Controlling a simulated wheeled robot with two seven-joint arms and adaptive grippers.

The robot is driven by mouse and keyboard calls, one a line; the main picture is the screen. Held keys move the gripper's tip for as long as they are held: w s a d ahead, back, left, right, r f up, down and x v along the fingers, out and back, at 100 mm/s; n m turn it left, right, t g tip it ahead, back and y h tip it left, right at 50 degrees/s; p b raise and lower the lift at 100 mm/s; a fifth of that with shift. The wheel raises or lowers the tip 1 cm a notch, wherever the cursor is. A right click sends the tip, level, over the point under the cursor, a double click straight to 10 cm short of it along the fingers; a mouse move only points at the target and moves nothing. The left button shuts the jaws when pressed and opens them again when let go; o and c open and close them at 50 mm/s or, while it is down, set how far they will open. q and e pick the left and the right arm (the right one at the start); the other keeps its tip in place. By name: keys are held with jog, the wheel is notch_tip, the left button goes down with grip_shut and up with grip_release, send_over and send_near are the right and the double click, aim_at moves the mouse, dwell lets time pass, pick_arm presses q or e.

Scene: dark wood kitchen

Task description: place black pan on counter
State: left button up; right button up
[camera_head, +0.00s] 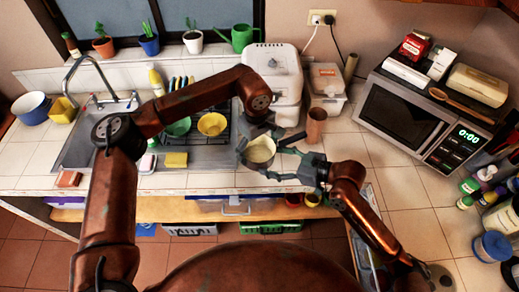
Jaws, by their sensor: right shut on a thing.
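No plainly black pan shows. A small round pan-like vessel (261,149), pale cream inside, is over the tiled counter (210,181) at the middle, right of the sink. My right gripper (281,162) reaches in from the right, its dark grey fingers at the vessel's right side, shut on it. My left gripper (260,130) is just above and behind the vessel, pointing down; its fingertips overlap the vessel's far side, so I cannot tell its opening or any contact. I cannot tell whether the vessel touches the counter.
A sink (88,137) and a dish rack with a yellow bowl (212,124) lie left. A brown cylinder (316,126) and a white appliance (273,75) stand behind the vessel. A microwave (419,118) is at the right. Counter tiles ahead of the microwave are clear.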

pick_arm(q)
jog(key=shift+d, duration=0.15)
jog(key=c, duration=0.8)
pick_arm(e)
jog(key=shift+s+a+r, duration=0.2)
jog(key=shift+a+r, duration=0.05)
jog(key=shift+a, duration=0.05)
pick_arm(q)
jog(key=shift+w, duration=0.1)
jog(key=shift+c, duration=0.5)
pick_arm(e)
jog(key=o, duration=2.2)
jog(key=shift+c, duration=0.2)
jog(key=shift+d, duration=0.1)
jog(key=shift+w+d, duration=0.1)
